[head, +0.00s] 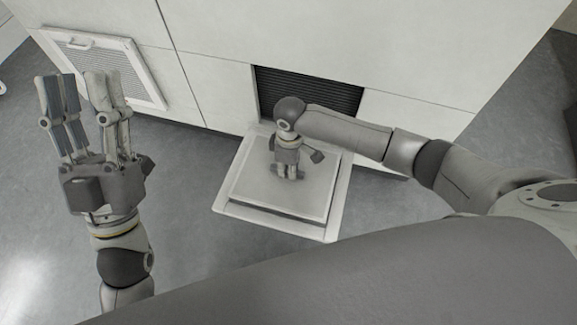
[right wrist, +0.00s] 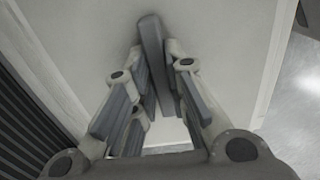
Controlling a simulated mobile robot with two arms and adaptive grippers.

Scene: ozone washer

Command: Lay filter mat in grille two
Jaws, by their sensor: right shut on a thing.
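The filter mat (head: 245,190) is a pale, flat square pad. It lies on, or just over, the lowered grille (head: 229,210), a white framed panel folded out below a dark louvred opening. I cannot tell whether it touches the frame all round. My right gripper (head: 287,175) points down at the middle of the mat and is shut on it. In the right wrist view the mat's pale surface (right wrist: 215,45) fills the background, and a grey bar (right wrist: 152,60) stands between the fingers. My left gripper (head: 76,85) is raised at the left, open and empty.
The louvred opening (head: 310,90) is in the white cabinet wall behind the mat. A second white-framed grille (head: 135,75) is closed on the wall at the left, behind my left gripper. The grey floor (head: 190,175) between is clear.

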